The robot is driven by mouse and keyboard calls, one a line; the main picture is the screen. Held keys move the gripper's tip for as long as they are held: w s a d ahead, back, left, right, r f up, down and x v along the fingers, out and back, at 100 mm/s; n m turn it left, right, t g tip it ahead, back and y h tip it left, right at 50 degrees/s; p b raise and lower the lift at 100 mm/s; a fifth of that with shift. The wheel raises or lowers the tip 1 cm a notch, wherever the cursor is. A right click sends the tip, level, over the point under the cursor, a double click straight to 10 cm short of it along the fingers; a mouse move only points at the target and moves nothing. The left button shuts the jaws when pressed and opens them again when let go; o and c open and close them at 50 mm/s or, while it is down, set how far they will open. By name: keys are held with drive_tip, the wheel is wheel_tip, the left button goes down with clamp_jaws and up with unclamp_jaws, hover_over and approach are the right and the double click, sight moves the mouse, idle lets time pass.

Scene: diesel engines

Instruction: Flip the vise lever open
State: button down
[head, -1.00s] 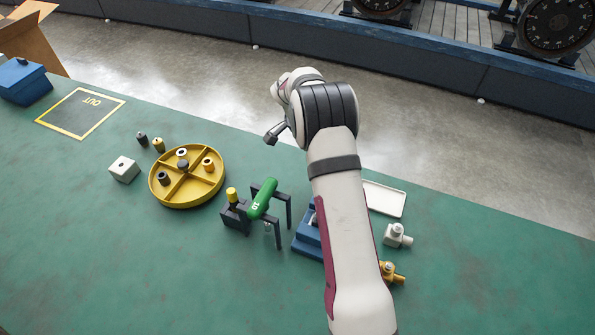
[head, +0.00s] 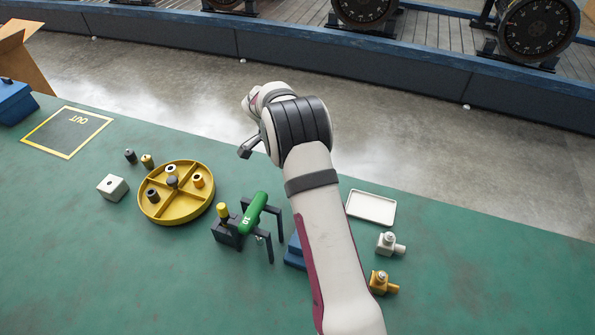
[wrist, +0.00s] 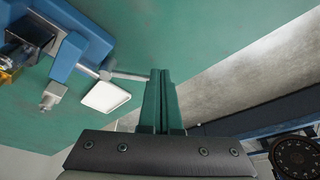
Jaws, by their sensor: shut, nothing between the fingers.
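The blue vise (head: 294,252) is mostly hidden behind my arm in the head view. In the wrist view the vise (wrist: 84,45) is at upper left, with a silver screw and hub. A thin grey lever bar (wrist: 130,76) runs right from the hub, its end near my fingertips in the picture. My gripper (wrist: 160,71) is shut and empty, its two green-looking fingers side by side. I cannot tell whether they touch the bar.
A white tray (head: 371,207) lies by the vise. A white fitting (head: 389,244) and a yellow fitting (head: 381,283) stand to the right. A green cylinder (head: 254,213) on a dark stand and a yellow divided dish (head: 178,218) are to the left. The front bench top is clear.

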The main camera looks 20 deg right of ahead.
drive_tip(key=v, duration=1)
drive_tip(key=shift+a, duration=0.2)
